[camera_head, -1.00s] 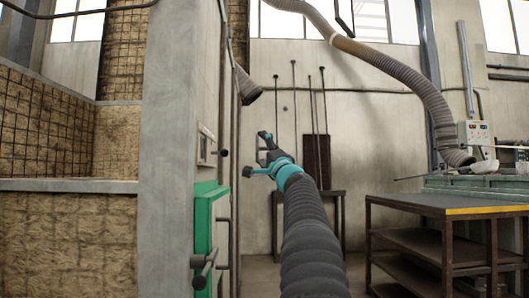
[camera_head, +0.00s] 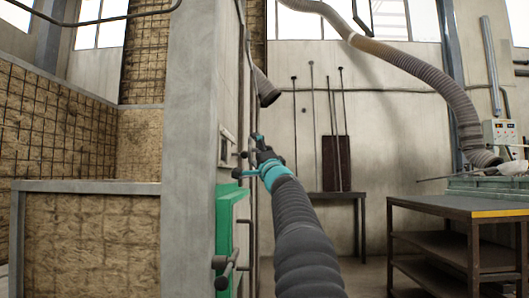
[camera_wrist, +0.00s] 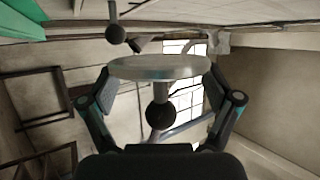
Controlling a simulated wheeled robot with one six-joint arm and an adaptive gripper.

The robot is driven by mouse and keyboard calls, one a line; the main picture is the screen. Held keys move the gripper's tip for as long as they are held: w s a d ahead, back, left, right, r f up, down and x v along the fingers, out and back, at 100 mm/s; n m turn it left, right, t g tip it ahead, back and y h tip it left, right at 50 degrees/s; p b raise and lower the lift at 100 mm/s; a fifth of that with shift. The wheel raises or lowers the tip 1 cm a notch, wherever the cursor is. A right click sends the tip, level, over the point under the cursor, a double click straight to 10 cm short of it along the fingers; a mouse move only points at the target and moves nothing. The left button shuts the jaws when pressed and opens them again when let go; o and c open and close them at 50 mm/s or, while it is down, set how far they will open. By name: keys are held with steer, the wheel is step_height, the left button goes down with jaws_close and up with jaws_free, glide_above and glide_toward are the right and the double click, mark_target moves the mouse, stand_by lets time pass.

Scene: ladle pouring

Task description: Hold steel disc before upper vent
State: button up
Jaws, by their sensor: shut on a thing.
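In the wrist view, a grey steel disc (camera_wrist: 160,68) sits between the fingertips of my gripper (camera_head: 252,157), seen nearly edge-on. The fingers close on opposite sides of its rim. A short stem with a black ball (camera_wrist: 160,115) points from the disc back toward the wrist. In the head view, the disc cannot be made out. My gripper there is close to the furnace side, right of a small framed opening (camera_head: 227,148) above the green door, which may be the upper vent. The inside of that opening is hidden by the steep angle.
The green door (camera_head: 228,235) with dark handles (camera_head: 226,265) juts out below my gripper. Another black ball knob (camera_wrist: 115,33) shows beyond the disc. A flared hose end (camera_head: 266,88) hangs above. A metal workbench (camera_head: 455,208) stands at right, with open floor between.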

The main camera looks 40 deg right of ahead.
steer(key=shift+w+a+b, duration=0.55)
steer(key=shift+w+a, duration=0.15)
steer(key=shift+a, duration=0.25)
steer(key=shift+w+a, duration=0.4)
steer(key=shift+a, duration=0.2)
stand_by(4.0)
steer(key=s+d, duration=0.7)
steer(key=d, duration=0.2)
steer(key=shift+d+b, duration=0.35)
steer(key=shift+b, duration=0.05)
stand_by(0.3)
steer(key=shift+s+r, duration=0.1)
steer(key=shift+r, duration=0.05)
